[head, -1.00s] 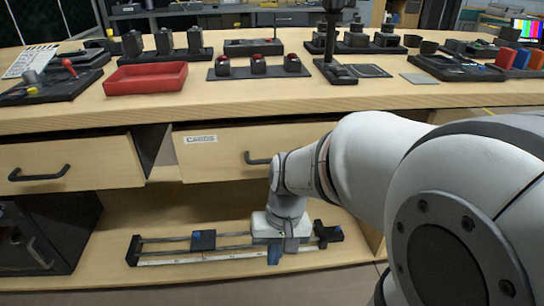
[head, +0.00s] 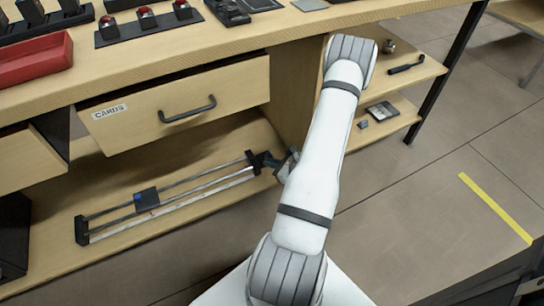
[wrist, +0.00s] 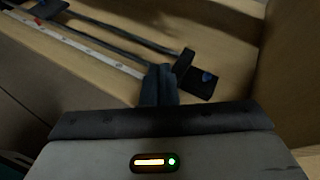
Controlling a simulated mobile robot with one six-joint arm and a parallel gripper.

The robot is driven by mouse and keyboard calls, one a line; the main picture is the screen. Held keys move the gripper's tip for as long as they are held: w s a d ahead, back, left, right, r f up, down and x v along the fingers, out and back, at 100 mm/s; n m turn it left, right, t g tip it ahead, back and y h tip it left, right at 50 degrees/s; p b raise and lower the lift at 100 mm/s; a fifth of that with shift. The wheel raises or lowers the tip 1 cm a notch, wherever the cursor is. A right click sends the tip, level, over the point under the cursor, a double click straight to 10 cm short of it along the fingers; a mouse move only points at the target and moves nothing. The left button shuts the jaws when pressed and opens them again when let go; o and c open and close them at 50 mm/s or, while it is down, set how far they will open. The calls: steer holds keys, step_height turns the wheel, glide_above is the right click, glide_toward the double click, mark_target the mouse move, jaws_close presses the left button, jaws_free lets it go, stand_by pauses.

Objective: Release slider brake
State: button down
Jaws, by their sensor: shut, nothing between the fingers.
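The slider (head: 190,200) lies on the low shelf under the bench, with two dark rails and a pale scale strip along it. A red mark (wrist: 38,21) shows on the scale in the wrist view. My gripper (wrist: 159,78) is shut and empty, just left of this end block in the wrist view. Whether it touches is unclear. In the head view my arm partly hides it.
The cards drawer (head: 175,105) overhangs the low shelf and stands out with its handle. A wooden upright panel (head: 298,80) closes the shelf on the right. Side shelves (head: 385,120) hold small items. Open floor (head: 410,210) lies to the right.

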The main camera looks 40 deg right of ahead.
steer(key=s+d+f+m+h, duration=0.4)
steer(key=s+d+f+m, duration=0.1)
steer(key=s+f, duration=0.1)
steer(key=shift+d+f+g+p, duration=0.3)
steer(key=shift+d, duration=0.05)
steer(key=shift+w, duration=0.1)
steer(key=b, duration=0.4)
glide_toward(267, 156)
steer(key=f, duration=0.3)
steer(key=shift+a+f, duration=0.15)
steer(key=shift+a, duration=0.05)
steer(key=w, duration=0.1)
steer(key=w+r, duration=0.1)
steer(key=w, duration=0.1)
steer(key=shift+w+d, duration=0.15)
steer(key=shift+w+r+b, duration=0.15)
steer(key=shift+w+b, duration=0.15)
steer(key=shift+w, duration=0.05)
